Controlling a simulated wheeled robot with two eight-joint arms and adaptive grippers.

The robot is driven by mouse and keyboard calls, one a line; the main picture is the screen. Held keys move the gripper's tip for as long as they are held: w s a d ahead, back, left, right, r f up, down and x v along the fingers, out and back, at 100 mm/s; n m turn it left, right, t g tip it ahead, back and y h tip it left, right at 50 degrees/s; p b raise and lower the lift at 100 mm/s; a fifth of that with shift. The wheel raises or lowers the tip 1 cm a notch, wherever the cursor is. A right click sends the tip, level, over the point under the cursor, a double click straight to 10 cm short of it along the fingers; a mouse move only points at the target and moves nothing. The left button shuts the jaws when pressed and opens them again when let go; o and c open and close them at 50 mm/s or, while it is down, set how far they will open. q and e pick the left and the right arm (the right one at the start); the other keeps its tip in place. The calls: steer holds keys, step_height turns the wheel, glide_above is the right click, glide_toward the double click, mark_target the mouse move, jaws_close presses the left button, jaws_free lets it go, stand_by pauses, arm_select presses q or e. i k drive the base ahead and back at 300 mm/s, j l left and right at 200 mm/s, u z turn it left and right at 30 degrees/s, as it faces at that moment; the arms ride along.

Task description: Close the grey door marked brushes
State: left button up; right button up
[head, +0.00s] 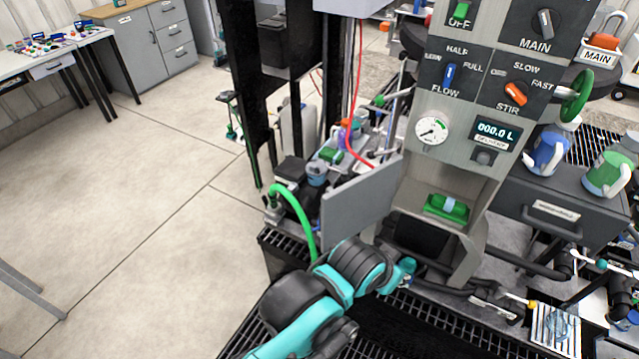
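A plain grey door panel (355,204) stands swung open at the left side of the grey control cabinet (447,105), sticking out toward the left front. I see no readable "brushes" marking on it. A teal and black arm (335,290) of mine, which seems to be the left one, comes in from the bottom, a little left of centre. It reaches up to the right, in front of the door's lower edge; I cannot tell whether they touch. Its gripper fingers do not show. My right gripper is not in view.
A green hose (300,215) curves down left of the door. A red cable hangs behind it. A dark drawer unit (550,212) with jugs on top stands at right. The floor at left is clear.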

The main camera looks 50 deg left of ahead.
mark_target(345, 210)
steer(key=k+j+z, duration=0.1)
steer(key=j, duration=0.3)
steer(key=k+j+z, duration=0.1)
steer(key=j, duration=0.25)
steer(key=k+j+z, duration=0.1)
steer(key=j, duration=0.25)
steer(key=k+j+z, duration=0.15)
steer(key=j, duration=0.2)
steer(key=j+z, duration=0.25)
steer(key=j, duration=0.55)
steer(key=k+j+z, duration=0.1)
steer(key=j+z, duration=0.15)
steer(key=j, duration=0.5)
steer(key=k+j+z, duration=0.3)
